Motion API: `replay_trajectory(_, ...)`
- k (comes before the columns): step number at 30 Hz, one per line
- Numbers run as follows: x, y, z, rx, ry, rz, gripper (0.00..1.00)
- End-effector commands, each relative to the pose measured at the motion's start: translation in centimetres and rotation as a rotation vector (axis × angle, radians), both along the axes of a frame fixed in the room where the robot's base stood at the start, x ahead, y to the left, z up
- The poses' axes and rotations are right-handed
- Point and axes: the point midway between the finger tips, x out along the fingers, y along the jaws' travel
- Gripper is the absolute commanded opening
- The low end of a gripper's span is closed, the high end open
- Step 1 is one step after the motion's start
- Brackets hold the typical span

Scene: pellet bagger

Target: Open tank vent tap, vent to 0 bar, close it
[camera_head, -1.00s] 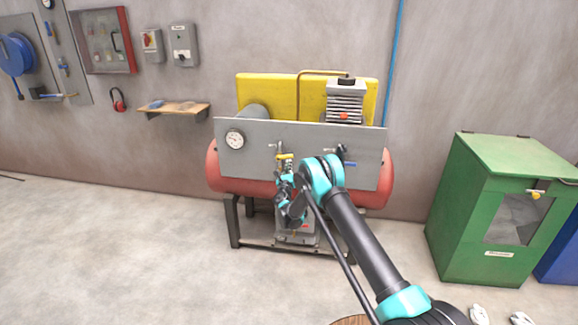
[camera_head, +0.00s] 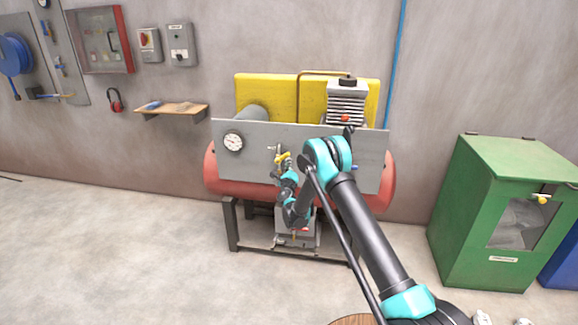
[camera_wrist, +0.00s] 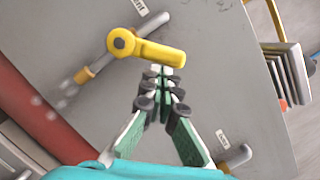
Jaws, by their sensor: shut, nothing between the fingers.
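The tank vent tap has a yellow lever (camera_wrist: 150,50) on a thin metal pipe (camera_wrist: 100,60) that runs across the grey panel. The lever lies at an angle to the pipe. Faint white puffs (camera_wrist: 50,112) show off the pipe's lower-left end in the wrist view. The lever (camera_head: 283,158) is small and tilted in the head view. My gripper (camera_wrist: 160,78) is shut and empty, its tips right beside the lever's free end; whether they touch it I cannot tell. The pressure gauge (camera_head: 233,142) is on the panel's left; its reading is too small to tell.
The grey panel (camera_head: 255,165) fronts a red tank (camera_head: 212,172). A second pipe fitting (camera_wrist: 238,158) is at the lower right of the wrist view. A green cabinet (camera_head: 480,235) stands right. The floor on the left is clear.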

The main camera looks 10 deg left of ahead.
Motion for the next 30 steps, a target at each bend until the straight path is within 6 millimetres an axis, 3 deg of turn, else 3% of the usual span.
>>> replay_trajectory(9, 0.0, 0.7, 1.8, -0.297, 0.011, 0.001, 0.0)
replay_trajectory(30, 0.1, 2.7, 3.8, -0.296, 0.01, 0.0, 0.0)
